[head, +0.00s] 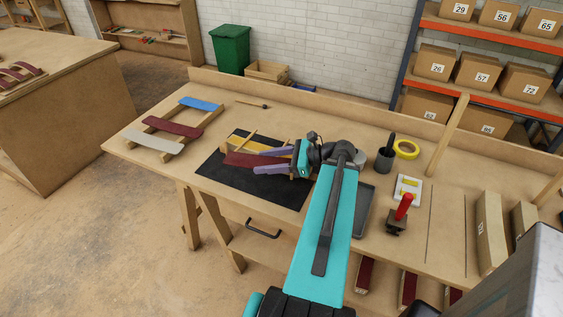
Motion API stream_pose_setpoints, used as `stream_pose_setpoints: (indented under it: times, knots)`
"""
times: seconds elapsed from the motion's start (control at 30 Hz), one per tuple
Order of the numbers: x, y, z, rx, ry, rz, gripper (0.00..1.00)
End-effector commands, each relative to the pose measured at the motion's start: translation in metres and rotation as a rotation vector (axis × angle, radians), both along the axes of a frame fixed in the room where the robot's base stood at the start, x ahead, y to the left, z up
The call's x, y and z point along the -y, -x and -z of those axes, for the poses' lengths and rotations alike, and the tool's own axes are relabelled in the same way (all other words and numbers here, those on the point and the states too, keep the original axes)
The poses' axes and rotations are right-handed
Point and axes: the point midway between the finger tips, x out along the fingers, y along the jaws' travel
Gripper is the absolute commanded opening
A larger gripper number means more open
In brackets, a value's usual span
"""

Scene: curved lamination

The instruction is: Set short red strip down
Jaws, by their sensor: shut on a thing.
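My gripper (272,161), with purple fingers, reaches left over the black mat (215,172). It is shut on the short red strip (247,160), which is dark red and shows between and left of the fingers. The strip lies over or just above a wooden form on the mat; I cannot tell whether it touches. A yellow strip (240,140) and thin wooden sticks show behind it. The gripper and arm hide the form's right part.
A wooden rack (212,118) at the bench's left holds a blue strip (202,104), another dark red strip (172,128) and a pale strip (153,144). Right of my arm are a dark cup (384,160), yellow tape (407,149) and a red-handled tool (402,209).

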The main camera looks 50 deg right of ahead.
Motion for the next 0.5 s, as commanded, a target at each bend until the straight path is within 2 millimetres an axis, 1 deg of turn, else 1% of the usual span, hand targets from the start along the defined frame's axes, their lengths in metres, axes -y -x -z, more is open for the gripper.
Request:
stream_pose_setpoints:
  times: [0.03,0.1,0.37,0.5]
  knots:
    - [-0.01,-0.011,0.0,0.001,-0.001,-0.018,0.27]
    - [-0.021,-0.025,0.001,0.0,0.0,-0.036,0.27]
    - [-0.067,-0.072,0.003,0.0,0.001,-0.104,0.27]
    - [-0.095,-0.096,0.005,0.001,0.001,-0.14,0.27]
